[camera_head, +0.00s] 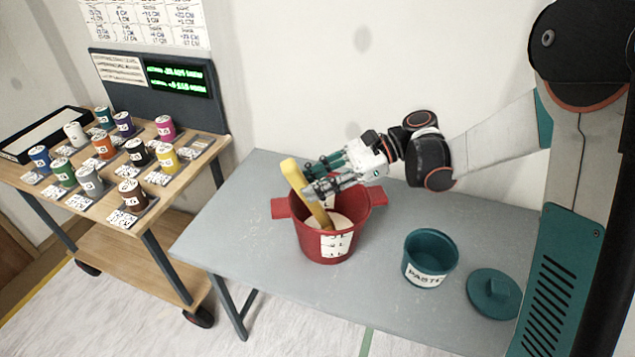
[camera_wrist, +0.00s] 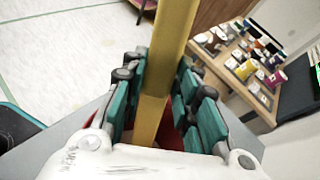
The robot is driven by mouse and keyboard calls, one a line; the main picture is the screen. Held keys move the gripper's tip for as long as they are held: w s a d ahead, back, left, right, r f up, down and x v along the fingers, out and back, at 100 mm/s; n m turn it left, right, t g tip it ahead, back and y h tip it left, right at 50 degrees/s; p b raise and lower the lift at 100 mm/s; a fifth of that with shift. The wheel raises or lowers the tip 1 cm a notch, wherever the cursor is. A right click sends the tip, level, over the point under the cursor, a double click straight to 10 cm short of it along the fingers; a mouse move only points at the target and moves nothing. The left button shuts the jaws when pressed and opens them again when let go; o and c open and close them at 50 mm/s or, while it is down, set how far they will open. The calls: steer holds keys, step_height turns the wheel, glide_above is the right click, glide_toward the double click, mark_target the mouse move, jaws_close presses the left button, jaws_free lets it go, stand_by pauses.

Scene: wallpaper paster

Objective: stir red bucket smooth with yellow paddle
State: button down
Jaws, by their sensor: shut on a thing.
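The red bucket (camera_head: 327,246) stands on the grey table, with side handles and a white label on its front. A pale mass shows inside it. The yellow paddle (camera_head: 303,189) leans in the bucket, its upper end sticking out above the rim to the left and its lower end down at the pale mass. My gripper (camera_head: 312,180) is above the bucket, with its fingers closed around the paddle. In the wrist view the paddle (camera_wrist: 166,60) runs between the two teal fingers. The bucket is mostly hidden there behind my gripper.
A teal paste tub (camera_head: 430,262) stands open on the grey table (camera_head: 255,235), right of the bucket. Its teal lid (camera_head: 493,294) lies farther right. A wooden cart (camera_head: 190,170) with several numbered cans stands at the left. The table's left part is clear.

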steer(key=s+a+r+p, duration=0.2)
steer(key=r+p, duration=0.3)
steer(key=r, duration=0.3)
steer(key=s+a+r+p, duration=0.2)
steer(key=r+p, duration=0.4)
steer(key=r, duration=0.3)
steer(key=shift+s+a+p, duration=0.25)
steer(key=shift+a+p, duration=0.05)
steer(key=shift+a, duration=0.4)
stand_by(0.4)
step_height(320, 180, up, 5)
steer(key=p, duration=0.3)
